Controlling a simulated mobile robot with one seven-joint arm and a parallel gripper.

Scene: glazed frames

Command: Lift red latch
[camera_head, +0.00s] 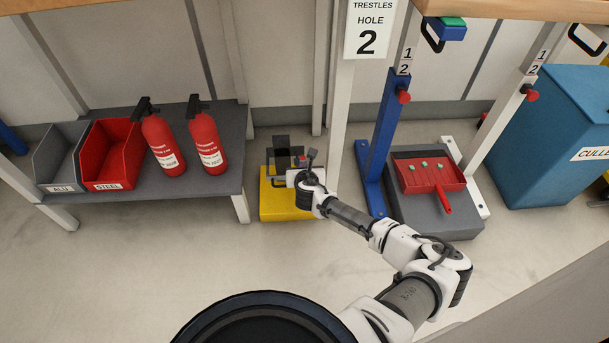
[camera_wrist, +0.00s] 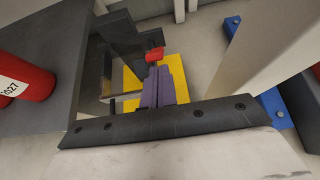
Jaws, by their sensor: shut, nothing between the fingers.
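A small red latch (camera_wrist: 154,54) shows in the wrist view, on or beside a dark upright part of a yellow-based unit (camera_wrist: 133,82) on the floor. The yellow unit (camera_head: 287,205) is also in the head view, low beside the shelf, with a small red spot (camera_head: 301,159) near its top. My gripper (camera_wrist: 160,70) is shut and empty. Its fingers point at the unit, with the tips just short of the red latch in the picture; I cannot tell whether they touch. In the head view, my wrist and arm hide part of the unit.
A grey shelf (camera_head: 215,120) with bins and two red extinguishers (camera_head: 208,143) stands left. A white post (camera_head: 341,120) and a blue trestle (camera_head: 375,165) stand close on the right. A grey block (camera_head: 440,215) bears a red dustpan (camera_head: 428,178). Floor in front is clear.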

